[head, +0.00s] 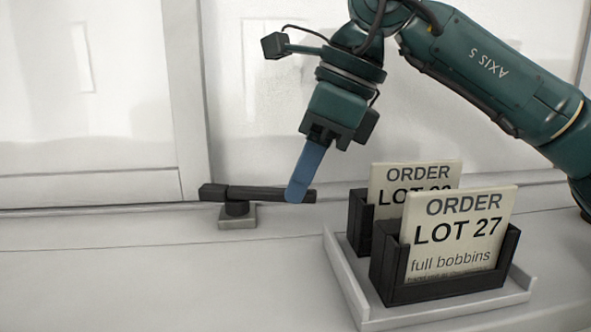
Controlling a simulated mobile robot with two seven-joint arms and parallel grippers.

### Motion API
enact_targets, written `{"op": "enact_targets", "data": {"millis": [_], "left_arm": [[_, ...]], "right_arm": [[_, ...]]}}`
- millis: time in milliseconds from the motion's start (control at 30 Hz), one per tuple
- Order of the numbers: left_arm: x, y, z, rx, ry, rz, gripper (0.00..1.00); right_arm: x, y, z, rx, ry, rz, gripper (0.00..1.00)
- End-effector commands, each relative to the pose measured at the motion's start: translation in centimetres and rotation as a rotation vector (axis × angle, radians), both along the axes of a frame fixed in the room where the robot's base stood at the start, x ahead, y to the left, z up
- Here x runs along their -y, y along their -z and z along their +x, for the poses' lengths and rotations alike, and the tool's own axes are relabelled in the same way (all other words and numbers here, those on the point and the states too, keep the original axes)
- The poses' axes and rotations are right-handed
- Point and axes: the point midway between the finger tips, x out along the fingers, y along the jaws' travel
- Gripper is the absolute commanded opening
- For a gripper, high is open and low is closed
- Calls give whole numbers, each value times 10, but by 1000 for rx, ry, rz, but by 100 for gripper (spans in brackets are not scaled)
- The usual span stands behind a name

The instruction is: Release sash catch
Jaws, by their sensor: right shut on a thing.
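The sash catch is a dark bar-shaped lever (258,193) on a small grey base (238,220), on the sill at the foot of the window. The lever lies nearly level, left to right along the frame. My right gripper (299,190) comes down from above, tilted, and is shut on the lever near its right end. A blue finger crosses the lever's near face, and a short piece of the lever shows to its right. The other finger is hidden. My left gripper is not in view.
A pale tray (352,292) stands on the sill at right, close to the lever's right end. It holds two dark card holders with order cards (456,232). The sill's left part is clear. Window panes (85,90) rise behind.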

Motion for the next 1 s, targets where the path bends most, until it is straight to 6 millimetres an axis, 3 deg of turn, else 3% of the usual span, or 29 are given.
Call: {"op": "enact_targets", "data": {"millis": [500, 533, 700, 800, 1000], "left_arm": [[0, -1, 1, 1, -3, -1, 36], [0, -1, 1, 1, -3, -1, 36], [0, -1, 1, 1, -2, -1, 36], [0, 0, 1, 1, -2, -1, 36], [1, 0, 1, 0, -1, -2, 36]], "right_arm": [[2, -1, 1, 3, -13, 0, 0], [2, -1, 1, 3, -13, 0, 18], [1, -1, 0, 2, -12, 1, 32], [1, 0, 0, 1, -11, 0, 38], [1, -1, 0, 1, -12, 0, 38]]}}
